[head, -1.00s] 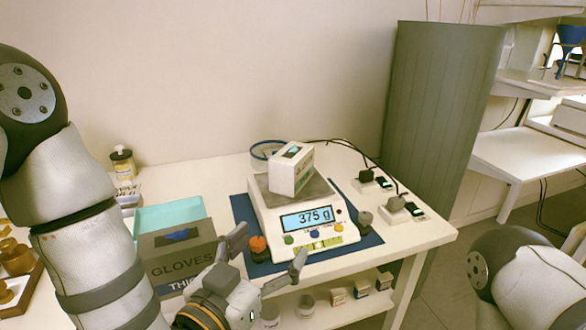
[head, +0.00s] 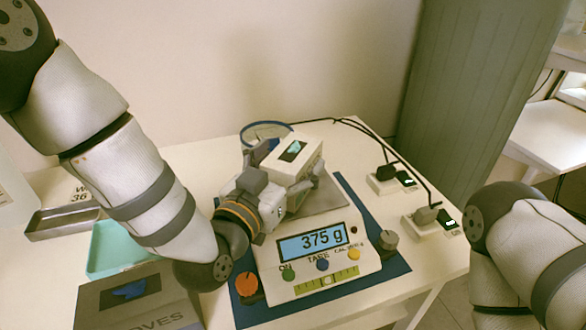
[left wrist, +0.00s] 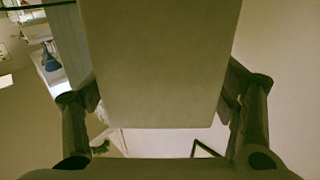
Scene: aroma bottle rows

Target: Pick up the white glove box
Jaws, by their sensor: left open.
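The white glove box (head: 298,152), with a dark picture on its top, sits on the pan of the white scale (head: 335,228), whose display reads 375 g. My left gripper (head: 290,175) is open at the near side of the box, with fingers on either side. In the left wrist view the box (left wrist: 160,65) fills the middle between the two fingers, and gaps show beside it. The gripper hides the box's lower front in the head view. My right arm shows at the lower right, but its gripper is out of view.
A grey box marked GLOVES (head: 135,300) and a teal tray (head: 112,248) stand at the left. Power sockets (head: 395,180) with black cables lie right of the scale. Orange (head: 246,284) and grey (head: 388,240) knobs flank the scale on the blue mat (head: 372,284).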

